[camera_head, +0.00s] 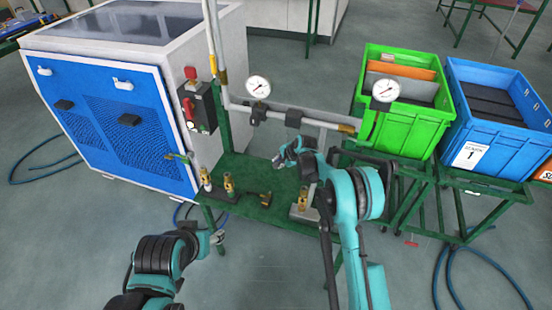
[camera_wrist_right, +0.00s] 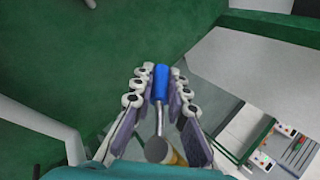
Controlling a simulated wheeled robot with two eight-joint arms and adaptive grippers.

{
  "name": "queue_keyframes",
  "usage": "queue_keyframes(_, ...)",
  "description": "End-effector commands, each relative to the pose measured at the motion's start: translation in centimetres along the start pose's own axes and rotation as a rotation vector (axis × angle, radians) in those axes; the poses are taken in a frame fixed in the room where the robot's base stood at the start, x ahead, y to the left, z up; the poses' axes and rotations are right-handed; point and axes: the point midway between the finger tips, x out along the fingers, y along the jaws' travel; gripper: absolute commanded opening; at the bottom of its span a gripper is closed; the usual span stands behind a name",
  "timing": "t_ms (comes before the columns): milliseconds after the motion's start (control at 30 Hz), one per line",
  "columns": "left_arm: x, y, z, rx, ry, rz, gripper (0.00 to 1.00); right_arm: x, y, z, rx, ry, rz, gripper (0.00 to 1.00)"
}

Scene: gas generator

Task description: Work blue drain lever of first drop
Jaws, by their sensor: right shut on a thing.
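The blue drain lever (camera_wrist_right: 161,84) shows in the right wrist view as a blue sleeve on a thin metal rod. The rod leads down to a brass-coloured fitting (camera_wrist_right: 172,154). My right gripper (camera_wrist_right: 158,76) has its fingers on both sides of the blue sleeve and is shut on it. In the head view my right gripper (camera_head: 287,156) is over the green bench by the pipework, and the lever cannot be made out there. My left gripper (camera_head: 216,238) is low in front of the bench, apart from the pipes; its fingers are too small to read.
Grey pipework carries two round gauges, a left gauge (camera_head: 258,87) and a right gauge (camera_head: 384,90). Brass fittings (camera_head: 229,184) stand on the green bench (camera_head: 252,171). A blue-panelled machine (camera_head: 130,115) is left; a green crate (camera_head: 415,128) and a blue crate (camera_head: 508,149) are right.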

Motion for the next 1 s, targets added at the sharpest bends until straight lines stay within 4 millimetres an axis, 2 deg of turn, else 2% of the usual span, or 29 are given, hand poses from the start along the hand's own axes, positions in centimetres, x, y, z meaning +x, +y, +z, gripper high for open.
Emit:
queue_keyframes(600, -0.4, 0.0, -0.3, 0.000, 0.000, 0.000, 0.53, 0.0, 2.8, -2.0, -0.177, 0.307, 0.425, 0.00)
queue_keyframes(1000, -0.2, 0.0, -0.2, 0.000, 0.000, 0.000, 0.53, -0.6, 3.7, -2.9, -0.238, 0.414, 0.573, 0.00)
